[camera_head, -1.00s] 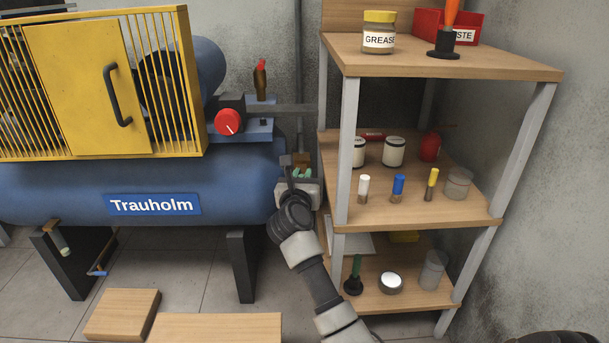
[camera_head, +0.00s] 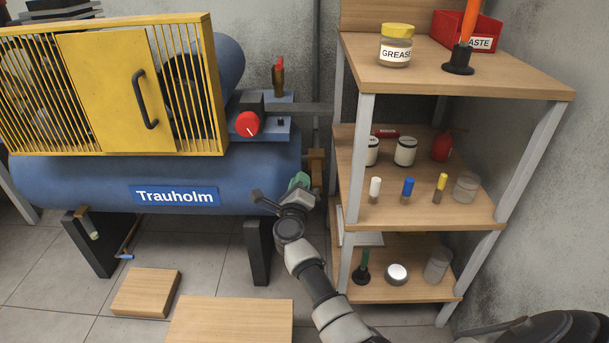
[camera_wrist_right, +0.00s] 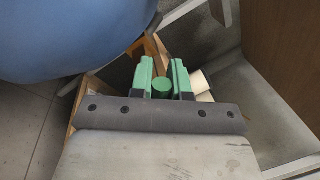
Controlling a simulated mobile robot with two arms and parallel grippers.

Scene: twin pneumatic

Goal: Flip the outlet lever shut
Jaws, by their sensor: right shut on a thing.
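My right gripper (camera_head: 300,181) is at the right end of the blue tank (camera_head: 90,178), below the red knob (camera_head: 247,124). In the right wrist view its green fingers (camera_wrist_right: 164,82) are closed around a dark green round piece (camera_wrist_right: 162,88), which looks like the grip of the outlet lever. The rest of the lever is mostly hidden by the gripper, so its angle cannot be told. A brass-coloured fitting (camera_head: 316,160) stands just behind the gripper; an orange-brown part (camera_wrist_right: 150,46) shows beyond the fingers in the wrist view. My left gripper is not in view.
A wooden shelf unit (camera_head: 425,210) with jars and small bottles stands close on the right of my right arm. A red-handled brass valve (camera_head: 279,76) stands above the tank. Wooden boards (camera_head: 145,292) lie on the floor in front.

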